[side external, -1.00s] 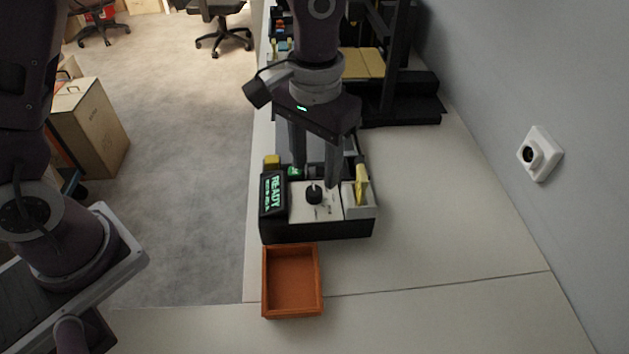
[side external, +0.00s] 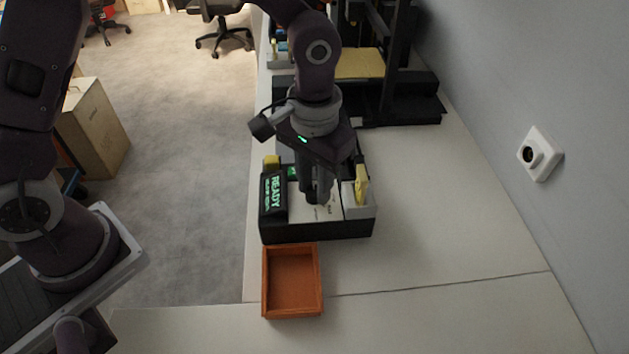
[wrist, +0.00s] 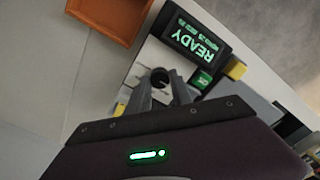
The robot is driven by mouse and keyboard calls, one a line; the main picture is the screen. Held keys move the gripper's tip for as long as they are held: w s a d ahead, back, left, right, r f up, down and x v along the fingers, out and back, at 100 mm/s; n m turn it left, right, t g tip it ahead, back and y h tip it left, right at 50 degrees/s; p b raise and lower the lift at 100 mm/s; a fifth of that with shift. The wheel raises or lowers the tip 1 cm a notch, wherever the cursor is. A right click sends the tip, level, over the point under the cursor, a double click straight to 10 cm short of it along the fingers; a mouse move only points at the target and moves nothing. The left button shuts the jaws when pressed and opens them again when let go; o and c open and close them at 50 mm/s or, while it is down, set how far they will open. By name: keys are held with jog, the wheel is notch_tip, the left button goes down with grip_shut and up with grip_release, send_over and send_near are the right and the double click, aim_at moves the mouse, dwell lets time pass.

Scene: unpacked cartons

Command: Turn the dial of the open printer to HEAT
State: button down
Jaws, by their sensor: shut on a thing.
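The open printer (side external: 318,229) is a low black box on the white table. Its display (side external: 272,193) glows green and reads READY; the display also shows in the wrist view (wrist: 196,42). The dial (wrist: 160,76) is a black knob on the printer's white panel (wrist: 150,58). My gripper (side external: 317,198) reaches down onto the panel and hides the dial in the side view. In the wrist view my gripper's fingers (wrist: 163,95) are at the dial, shut on it. The pointer and the printed dial labels are too small or hidden to read.
An orange tray (side external: 264,290) stands empty in front of the printer. A yellow lever-like part (side external: 362,186) rises at the printer's right side. A larger black machine (side external: 410,108) stands behind. The table to the right is clear up to the wall.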

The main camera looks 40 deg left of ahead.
jog(key=shift+m, duration=0.3)
jog(key=m, duration=0.4)
jog(key=shift+m, duration=2)
jog(key=c, duration=1.1)
grip_release()
jog(key=shift+c, duration=0.2)
jog(key=shift+r, duration=0.1)
